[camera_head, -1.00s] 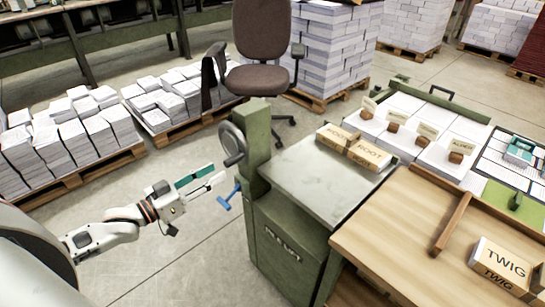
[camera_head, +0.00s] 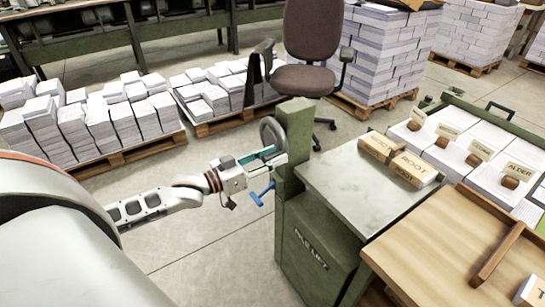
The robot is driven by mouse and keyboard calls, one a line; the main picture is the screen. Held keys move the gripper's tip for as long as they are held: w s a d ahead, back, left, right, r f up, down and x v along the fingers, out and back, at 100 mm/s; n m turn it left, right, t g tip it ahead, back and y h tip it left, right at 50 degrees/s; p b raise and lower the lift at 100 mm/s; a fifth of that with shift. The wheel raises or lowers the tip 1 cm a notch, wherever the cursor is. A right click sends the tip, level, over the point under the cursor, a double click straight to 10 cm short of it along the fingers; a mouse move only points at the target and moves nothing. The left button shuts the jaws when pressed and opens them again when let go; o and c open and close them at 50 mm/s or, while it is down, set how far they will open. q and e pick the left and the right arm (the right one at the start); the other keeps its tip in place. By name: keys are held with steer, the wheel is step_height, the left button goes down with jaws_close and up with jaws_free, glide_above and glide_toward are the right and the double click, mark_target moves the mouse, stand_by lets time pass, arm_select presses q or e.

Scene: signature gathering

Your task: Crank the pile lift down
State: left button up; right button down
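The pile lift is a green cabinet (camera_head: 308,248) with a grey top plate (camera_head: 350,182) and a green post (camera_head: 294,150) at its left corner. A dark grey crank wheel (camera_head: 270,130) is on the left side of the post. A blue handle (camera_head: 262,193) sticks out below it. My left gripper (camera_head: 276,157) is at the lower edge of the wheel, above the blue handle. Its fingers are apart, one with a teal face, with no object seen between them. I cannot tell whether they touch the wheel. My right gripper is out of view.
Two wooden blocks (camera_head: 398,160) marked ROOT lie on the top plate. A wooden bench (camera_head: 440,240) adjoins at the right. An office chair (camera_head: 305,75) stands behind the post. Paper stacks on pallets (camera_head: 100,165) stand at the back left. The floor left of the lift is clear.

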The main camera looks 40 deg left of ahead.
arm_select(q)
jaws_close()
